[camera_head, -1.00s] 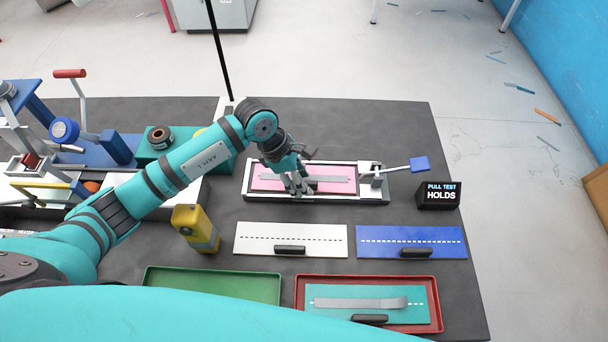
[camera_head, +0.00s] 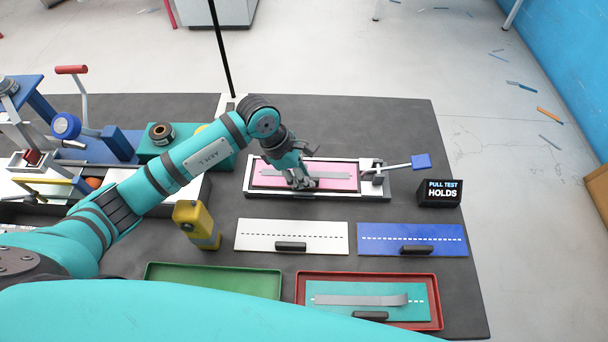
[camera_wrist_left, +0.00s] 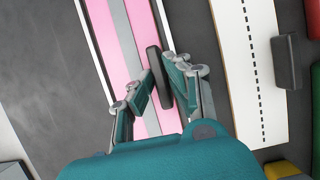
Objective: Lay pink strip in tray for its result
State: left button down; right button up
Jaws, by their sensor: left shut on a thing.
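The pink strip (camera_head: 340,185) lies flat in the white pull-test fixture (camera_head: 377,196) at the table's middle, with a grey band along it. My left gripper (camera_head: 301,184) is over its near edge. In the left wrist view, the left gripper (camera_wrist_left: 165,92) is shut on the black handle (camera_wrist_left: 154,65) of the pink strip (camera_wrist_left: 143,30). An empty green tray (camera_head: 215,278) is at the front. A red tray (camera_head: 440,312) right of it holds a teal strip (camera_head: 330,313) with a grey band. The display (camera_head: 439,193) reads "PULL TEST HOLDS". My right gripper is not in view.
A white strip (camera_head: 265,236) and a blue strip (camera_head: 440,240), each with a black handle, lie between fixture and trays. A yellow block-like object (camera_head: 195,222) stands left of the white strip. A blue-ended lever (camera_head: 421,161) sticks out right of the fixture. A press-like machine (camera_head: 80,140) fills the left.

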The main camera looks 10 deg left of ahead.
pick_arm(q)
notch_tip(320, 180, up, 9)
jog(key=shift+w+f+b, duration=0.1)
jog(key=shift+f+b, duration=0.05)
jog(key=shift+b, duration=0.9)
jog(key=s+a+r+m+g+y, duration=0.1)
jog(key=s+a+m, duration=0.3)
jog(key=m, duration=0.6)
jog(key=s+a+r+m+g+y, duration=0.2)
jog(key=s+a+m+g+y, duration=0.1)
jog(key=s+m, duration=0.4)
jog(key=a+m+g, duration=0.1)
jog(key=m, duration=0.2)
jog(key=shift+r+y, duration=0.2)
jog(key=shift+y, duration=0.1)
jog(key=shift+w, duration=0.1)
